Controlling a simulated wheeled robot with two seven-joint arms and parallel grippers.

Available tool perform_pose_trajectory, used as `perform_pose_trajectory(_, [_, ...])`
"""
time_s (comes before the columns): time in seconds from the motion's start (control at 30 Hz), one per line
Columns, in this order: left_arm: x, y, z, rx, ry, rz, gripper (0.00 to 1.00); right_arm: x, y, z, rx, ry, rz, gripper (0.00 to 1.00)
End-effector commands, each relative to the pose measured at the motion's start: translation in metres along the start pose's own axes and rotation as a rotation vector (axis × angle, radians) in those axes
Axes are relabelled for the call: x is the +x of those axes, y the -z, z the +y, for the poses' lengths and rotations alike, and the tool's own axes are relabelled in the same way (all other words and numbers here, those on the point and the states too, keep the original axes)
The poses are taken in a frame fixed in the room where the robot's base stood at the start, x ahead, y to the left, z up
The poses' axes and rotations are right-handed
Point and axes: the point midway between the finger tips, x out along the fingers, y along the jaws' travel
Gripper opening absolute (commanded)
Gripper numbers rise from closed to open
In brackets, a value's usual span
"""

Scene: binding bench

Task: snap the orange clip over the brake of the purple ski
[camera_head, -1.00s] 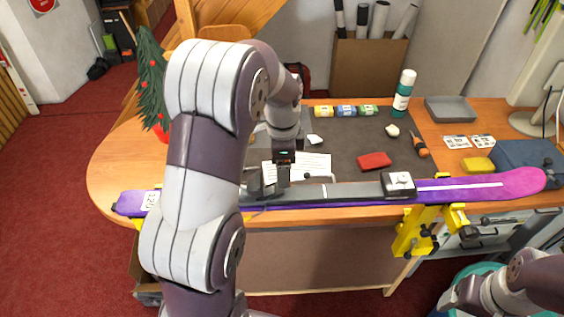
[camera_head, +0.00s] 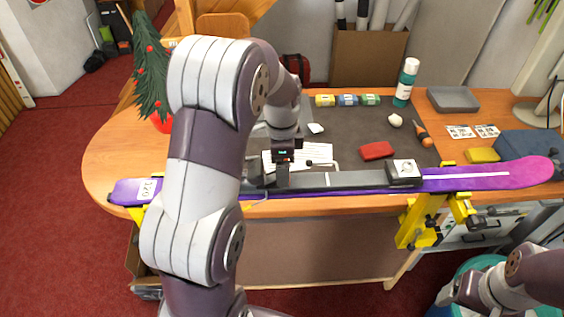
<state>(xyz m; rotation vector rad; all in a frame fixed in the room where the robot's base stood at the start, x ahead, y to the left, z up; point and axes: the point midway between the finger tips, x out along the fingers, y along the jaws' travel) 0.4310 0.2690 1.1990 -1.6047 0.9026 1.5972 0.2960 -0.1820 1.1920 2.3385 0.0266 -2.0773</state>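The purple ski (camera_head: 470,184) lies along the front of the bench, its pink end to the right. The dark binding parts, where the brake belongs, sit along its middle; I cannot make out the brake itself. My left gripper (camera_head: 283,184) points down at the ski's middle, just right of my arm, touching or very close to the dark binding track. Its fingers are small and dark, so their opening cannot be told. I see no orange clip; it may be hidden by the gripper or arm. Part of my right arm shows at the lower right, its gripper out of view.
A yellow clamp (camera_head: 420,220) stands under the ski's right part. Behind lie a red block (camera_head: 377,151), an orange-handled tool (camera_head: 422,133), a teal bottle (camera_head: 406,82) and a grey tray (camera_head: 453,100). A small decorated tree (camera_head: 152,85) stands left. The grey mat is partly clear.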

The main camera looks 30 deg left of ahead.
Motion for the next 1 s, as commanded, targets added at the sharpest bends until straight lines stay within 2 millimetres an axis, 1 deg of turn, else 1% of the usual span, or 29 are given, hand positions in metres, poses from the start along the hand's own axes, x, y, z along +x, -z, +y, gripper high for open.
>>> perform_pose_trajectory(0.3, [-0.001, 0.001, 0.001, 0.0, -0.001, 0.0, 0.44, -0.004, 0.0, 0.0, 0.0, 0.0, 0.0, 0.79])
perform_pose_trajectory(0.6, [0.0, 0.001, 0.001, 0.0, 0.0, 0.0, 0.44, -0.003, 0.0, 0.0, 0.0, 0.0, 0.0, 0.79])
perform_pose_trajectory(1.0, [0.009, 0.001, 0.001, 0.0, 0.0, 0.0, 0.44, 0.003, 0.0, 0.0, 0.0, 0.0, 0.0, 0.79])
